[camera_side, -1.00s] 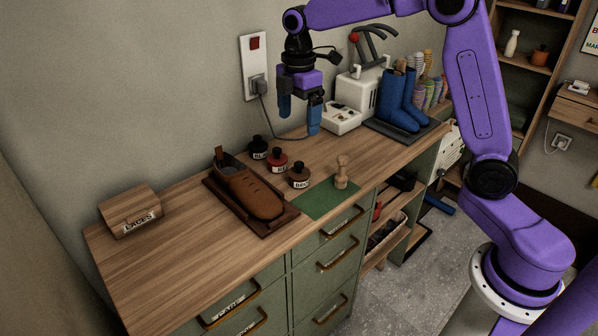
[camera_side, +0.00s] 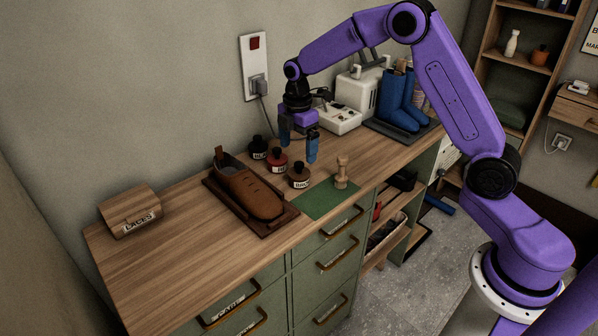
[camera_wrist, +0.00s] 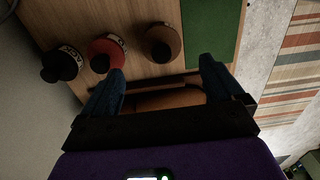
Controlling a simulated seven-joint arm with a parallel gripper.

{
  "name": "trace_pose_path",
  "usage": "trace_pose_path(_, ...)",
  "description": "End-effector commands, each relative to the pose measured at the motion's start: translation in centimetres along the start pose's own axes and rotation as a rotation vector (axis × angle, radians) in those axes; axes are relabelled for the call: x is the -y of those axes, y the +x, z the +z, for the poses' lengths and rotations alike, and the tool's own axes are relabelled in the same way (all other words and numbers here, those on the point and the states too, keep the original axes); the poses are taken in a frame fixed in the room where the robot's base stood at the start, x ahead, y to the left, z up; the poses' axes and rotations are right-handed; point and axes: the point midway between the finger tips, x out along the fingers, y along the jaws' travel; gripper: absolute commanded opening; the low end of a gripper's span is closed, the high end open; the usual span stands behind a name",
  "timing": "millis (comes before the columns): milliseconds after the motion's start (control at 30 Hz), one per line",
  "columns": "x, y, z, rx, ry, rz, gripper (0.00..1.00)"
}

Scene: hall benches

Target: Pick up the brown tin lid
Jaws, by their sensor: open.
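The brown tin (camera_side: 299,179) with its dark brown knobbed lid (camera_side: 299,170) stands on the wooden bench top, at the near end of a row of three labelled tins. In the wrist view the brown lid (camera_wrist: 160,43) is at upper centre, beyond the fingertips. My gripper (camera_side: 298,148) is open and empty, above the bench and behind the brown tin in the side view. In the wrist view its blue fingers (camera_wrist: 162,70) are spread, with the brown tin between their lines but farther off. Nothing touches the lid.
The red tin (camera_side: 277,161) and black tin (camera_side: 257,148) stand close beside it. A brown shoe (camera_side: 253,193) lies on a tray to the left. A wooden knobbed tool (camera_side: 341,173) stands by the green mat (camera_side: 322,203). Blue boots (camera_side: 399,105) and a white machine (camera_side: 340,118) are behind.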

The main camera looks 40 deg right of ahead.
Motion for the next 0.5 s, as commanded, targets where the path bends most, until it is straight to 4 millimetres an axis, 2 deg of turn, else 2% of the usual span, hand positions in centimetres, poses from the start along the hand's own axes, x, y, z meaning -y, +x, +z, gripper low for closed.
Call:
trace_pose_path(267,0.1,1.9,0.0,0.000,0.000,-0.001,0.94)
trace_pose_path(500,0.3,5.2,0.2,0.001,0.000,-0.003,0.94)
